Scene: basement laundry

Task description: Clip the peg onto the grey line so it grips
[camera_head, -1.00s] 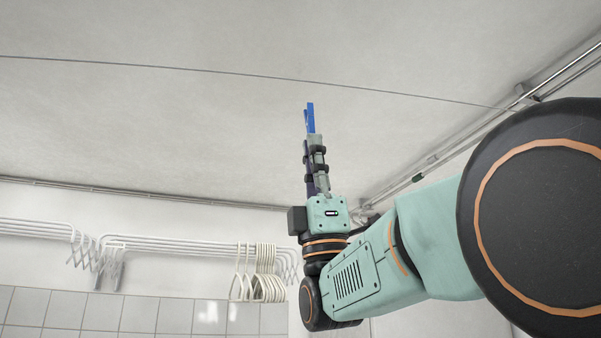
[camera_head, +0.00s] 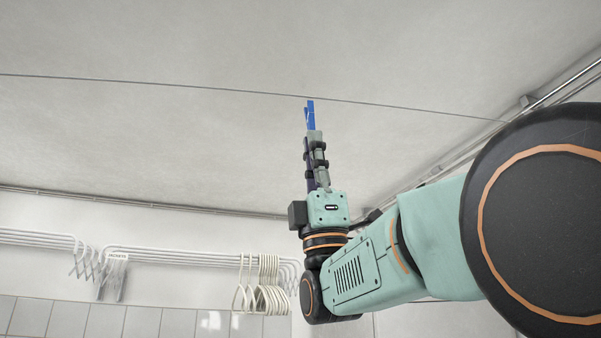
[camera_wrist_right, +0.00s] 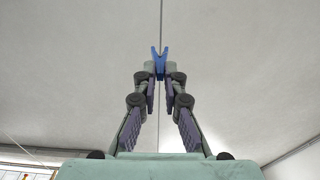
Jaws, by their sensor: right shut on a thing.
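The blue peg (camera_head: 310,115) stands upright in the tips of my right gripper (camera_head: 315,140), which is shut on it. In the right wrist view the peg (camera_wrist_right: 159,62) sits between the fingertips (camera_wrist_right: 160,72), its two upper ends spread in a V. The grey line (camera_head: 200,87) runs across below the ceiling, and the peg's top meets it in the head view. In the right wrist view the line (camera_wrist_right: 161,22) passes straight behind the V. I cannot tell whether peg and line touch. My left gripper is not in view.
White drying racks (camera_head: 200,257) and cream hangers (camera_head: 262,298) are on the back wall at lower left, above pale tiles (camera_head: 100,322). Pipes (camera_head: 560,90) run along the ceiling edge at right. The space around the line is otherwise clear.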

